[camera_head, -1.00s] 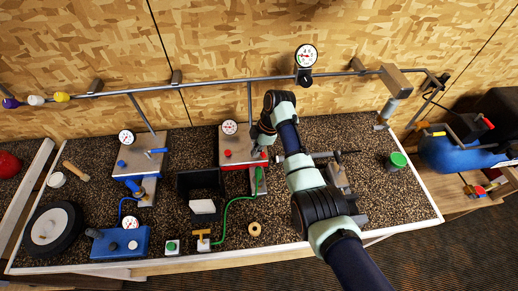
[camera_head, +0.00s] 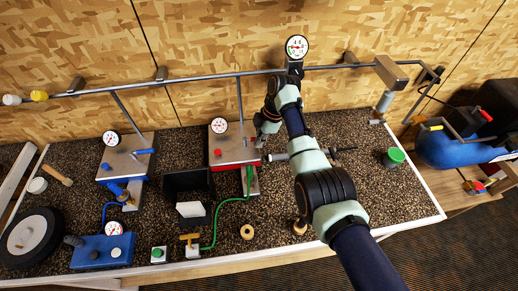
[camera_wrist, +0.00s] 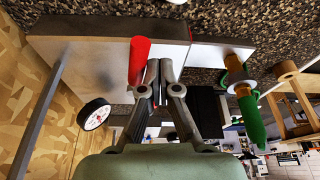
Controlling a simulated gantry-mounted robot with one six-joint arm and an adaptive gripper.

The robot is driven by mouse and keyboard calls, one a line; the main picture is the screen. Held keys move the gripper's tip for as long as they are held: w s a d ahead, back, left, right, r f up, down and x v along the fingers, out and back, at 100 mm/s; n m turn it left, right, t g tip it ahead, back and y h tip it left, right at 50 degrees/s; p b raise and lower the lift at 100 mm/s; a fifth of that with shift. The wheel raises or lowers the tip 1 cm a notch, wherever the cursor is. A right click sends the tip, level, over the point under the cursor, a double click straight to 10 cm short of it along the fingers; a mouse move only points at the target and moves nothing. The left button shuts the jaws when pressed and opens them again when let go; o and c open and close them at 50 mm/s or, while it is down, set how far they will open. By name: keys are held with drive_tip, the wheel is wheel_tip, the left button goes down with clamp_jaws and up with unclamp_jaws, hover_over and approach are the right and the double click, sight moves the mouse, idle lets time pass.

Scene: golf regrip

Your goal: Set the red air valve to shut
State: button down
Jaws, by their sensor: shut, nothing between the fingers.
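The red air valve's handle (camera_wrist: 138,60) stands out from a grey metal box (camera_wrist: 100,52) in the wrist view. My gripper (camera_wrist: 159,68) is shut and empty, its fingertips just right of the red handle. I cannot tell whether they touch it. In the head view my gripper (camera_head: 262,140) is at the right side of the red-trimmed box (camera_head: 235,146), and the valve handle cannot be made out there.
A pressure gauge (camera_head: 219,125) and a red button (camera_head: 217,152) are on the box. A green hose (camera_head: 230,202) runs below it. A similar blue-valve box (camera_head: 125,158) stands to the left. A pipe (camera_head: 200,77) runs along the wall.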

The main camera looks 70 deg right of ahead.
drive_tip(key=d+f+n+b, duration=0.1)
drive_tip(key=b, duration=0.3)
drive_tip(key=shift+n, duration=0.3)
drive_tip(key=shift+d+r+n+y+b, duration=0.15)
drive_tip(key=shift+n+y+b, duration=0.15)
drive_tip(key=shift+b, duration=0.85)
drive_tip(key=shift+r+n+g+b, duration=0.15)
drive_tip(key=shift+n+g+b, duration=0.2)
drive_tip(key=shift+b, duration=0.8)
drive_tip(key=shift+r+p, duration=0.15)
drive_tip(key=shift+p, duration=0.35)
drive_tip(key=s+a+p, duration=0.1)
drive_tip(key=p, duration=0.5)
drive_tip(key=s+a+p, duration=0.1)
drive_tip(key=a+p, duration=0.1)
drive_tip(key=p, duration=0.3)
drive_tip(key=shift+a+p, duration=0.3)
drive_tip(key=shift+p, duration=0.05)
wheel_tip(320, 180, up, 9)
drive_tip(key=b, duration=0.5)
hover_over(258, 160)
drive_tip(key=d, duration=0.4)
drive_tip(key=shift+w+d+f, duration=0.2)
drive_tip(key=shift+w, duration=0.05)
